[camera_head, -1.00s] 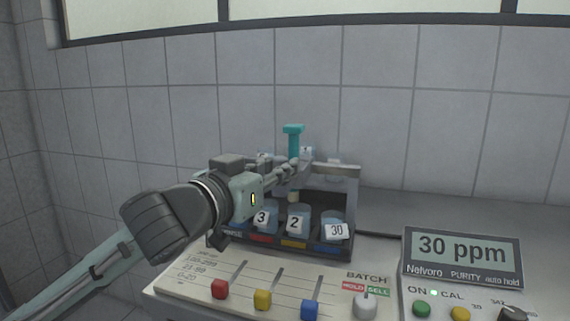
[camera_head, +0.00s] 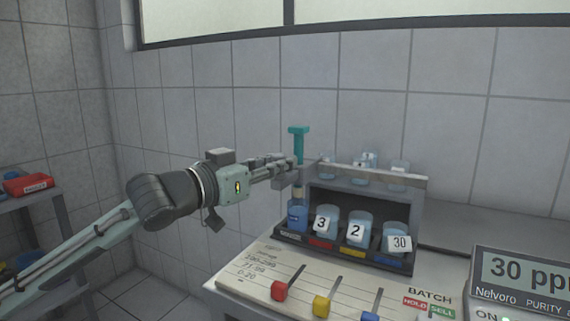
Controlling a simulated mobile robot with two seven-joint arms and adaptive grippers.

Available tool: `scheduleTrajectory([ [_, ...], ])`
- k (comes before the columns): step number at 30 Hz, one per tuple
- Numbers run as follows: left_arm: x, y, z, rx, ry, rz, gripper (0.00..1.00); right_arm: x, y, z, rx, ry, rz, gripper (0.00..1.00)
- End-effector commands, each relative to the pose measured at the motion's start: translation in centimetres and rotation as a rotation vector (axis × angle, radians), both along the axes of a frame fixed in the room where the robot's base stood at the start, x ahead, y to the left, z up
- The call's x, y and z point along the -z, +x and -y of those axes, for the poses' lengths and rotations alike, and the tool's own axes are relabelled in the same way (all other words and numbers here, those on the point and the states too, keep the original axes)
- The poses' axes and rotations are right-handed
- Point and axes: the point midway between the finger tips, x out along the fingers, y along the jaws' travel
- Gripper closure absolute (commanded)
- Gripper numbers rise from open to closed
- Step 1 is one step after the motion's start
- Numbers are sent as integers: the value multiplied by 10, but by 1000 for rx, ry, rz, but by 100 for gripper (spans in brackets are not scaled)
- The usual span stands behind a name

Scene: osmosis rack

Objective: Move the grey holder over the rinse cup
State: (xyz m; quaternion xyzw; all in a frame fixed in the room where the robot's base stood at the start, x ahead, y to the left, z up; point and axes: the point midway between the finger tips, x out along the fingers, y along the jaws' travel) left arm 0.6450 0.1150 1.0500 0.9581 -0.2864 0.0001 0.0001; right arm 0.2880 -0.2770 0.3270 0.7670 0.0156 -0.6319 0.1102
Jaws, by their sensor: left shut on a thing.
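My left gripper (camera_head: 288,170) is shut on the grey holder (camera_head: 299,176), which is mostly hidden by the fingers. A teal T-shaped handle (camera_head: 298,143) rises upright from it, and a pale tip (camera_head: 298,191) shows below. The tip is over the leftmost blue cup, which I take for the rinse cup (camera_head: 297,217); its label is too small to read. I cannot tell whether the tip is above the rim or slightly inside. My right gripper is not in view.
Cups marked 3 (camera_head: 325,224), 2 (camera_head: 357,231) and 30 (camera_head: 397,241) stand to the right in the dark rack (camera_head: 337,252). More cups sit on the rack's top shelf (camera_head: 380,176). A slider panel (camera_head: 262,278) is in front, with a 30 ppm meter (camera_head: 525,284) at right.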

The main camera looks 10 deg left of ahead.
Motion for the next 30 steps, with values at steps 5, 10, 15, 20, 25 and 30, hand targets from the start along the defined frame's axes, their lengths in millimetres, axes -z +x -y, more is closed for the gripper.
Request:
scheduleTrajectory([
  [5,0,2,-4,-11,4,-1,100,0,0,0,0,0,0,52],
  [10,0,3,-4,-11,4,-1,63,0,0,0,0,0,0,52],
  [15,0,2,-3,-8,3,-1,58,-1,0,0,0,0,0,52],
  [20,0,1,-3,-7,3,-1,58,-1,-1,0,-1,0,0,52],
  [25,1,-10,-10,-8,4,-1,58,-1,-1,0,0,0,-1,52],
  [30,2,-39,-29,-9,9,-3,58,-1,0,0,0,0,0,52],
])
